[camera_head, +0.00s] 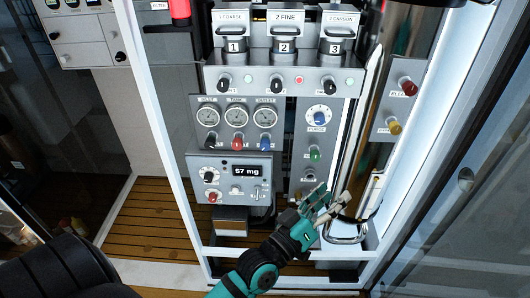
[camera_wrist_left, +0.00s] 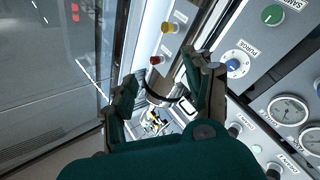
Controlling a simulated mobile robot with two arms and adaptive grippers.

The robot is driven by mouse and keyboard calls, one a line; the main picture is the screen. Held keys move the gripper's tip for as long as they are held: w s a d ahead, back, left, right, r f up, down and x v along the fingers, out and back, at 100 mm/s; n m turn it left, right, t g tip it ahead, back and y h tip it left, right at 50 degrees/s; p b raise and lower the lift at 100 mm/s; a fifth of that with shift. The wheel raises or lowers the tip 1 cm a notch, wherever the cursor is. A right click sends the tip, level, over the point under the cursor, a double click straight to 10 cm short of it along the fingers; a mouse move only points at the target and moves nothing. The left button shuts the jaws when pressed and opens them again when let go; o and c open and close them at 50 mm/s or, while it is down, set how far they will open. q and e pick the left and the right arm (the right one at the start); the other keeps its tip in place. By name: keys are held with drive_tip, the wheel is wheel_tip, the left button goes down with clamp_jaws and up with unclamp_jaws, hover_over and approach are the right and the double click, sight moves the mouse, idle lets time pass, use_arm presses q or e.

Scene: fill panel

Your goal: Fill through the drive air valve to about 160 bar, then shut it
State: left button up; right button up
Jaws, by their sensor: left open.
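My left gripper (camera_head: 328,198) is open and empty, in front of the lower right part of the fill panel. In the left wrist view its two fingers (camera_wrist_left: 163,88) stand apart with nothing between them. No label that I can read says drive air. A blue purge knob (camera_head: 319,117), a green knob (camera_head: 314,154) and a small dark knob (camera_head: 309,178) with an unreadable label run down the panel above the gripper. The left wrist view shows the purge knob (camera_wrist_left: 233,64) and the green sample knob (camera_wrist_left: 272,15) right of the fingers. My right gripper is not in view.
Three round gauges (camera_head: 237,116) have needles too small to read. A display (camera_head: 251,170) seems to read 57 mg. Red (camera_head: 408,86) and yellow (camera_head: 394,127) knobs sit on the right side plate. White frame posts (camera_head: 160,110) and glass flank the panel.

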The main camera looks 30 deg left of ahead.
use_arm(q)
drive_tip(key=s+a+r+n+t+y+b, duration=0.1)
drive_tip(key=a+r+n+t+y, duration=0.35)
drive_tip(key=n, duration=1.05)
drive_tip(key=n+g+y+b, duration=0.1)
drive_tip(key=n+g+y, duration=0.85)
drive_tip(key=n, duration=1.45)
approach(265, 148)
drive_tip(key=shift+t, duration=0.5)
drive_tip(key=x, duration=0.3)
drive_tip(key=p+x, duration=0.1)
drive_tip(key=x, duration=0.2)
drive_tip(key=p+x, duration=0.1)
drive_tip(key=x, duration=0.3)
drive_tip(key=shift+s+a+f, duration=0.1)
drive_tip(key=shift+a+f, duration=0.05)
drive_tip(key=shift+f, duration=0.2)
clamp_jaws()
